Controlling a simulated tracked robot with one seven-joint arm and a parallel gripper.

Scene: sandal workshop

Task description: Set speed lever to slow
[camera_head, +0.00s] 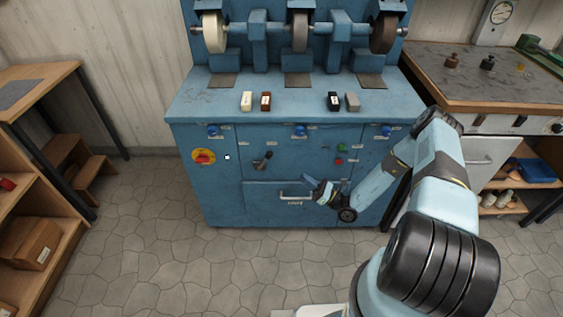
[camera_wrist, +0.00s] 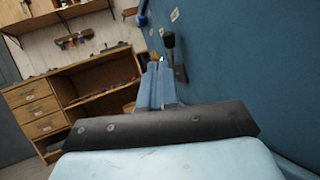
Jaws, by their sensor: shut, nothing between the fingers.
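The speed lever (camera_head: 262,161) is a small dark lever on the front of the blue grinding machine, left of centre and above the drawer. It slants up to the right in the head view. Its scale marks are too small to read. My gripper (camera_head: 307,181) is shut and empty, to the right of the lever and a little lower, close to the machine front and apart from the lever. In the wrist view the shut fingers (camera_wrist: 155,84) point along the blue panel, and a dark knobbed shape (camera_wrist: 169,42), seemingly the lever, stands beyond them.
A drawer handle (camera_head: 296,196) is just below my gripper. A red switch on a yellow plate (camera_head: 204,157) is further left, with green and red buttons (camera_head: 339,161) to the right. Blue knobs (camera_head: 300,131) line the panel above. The floor in front is clear.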

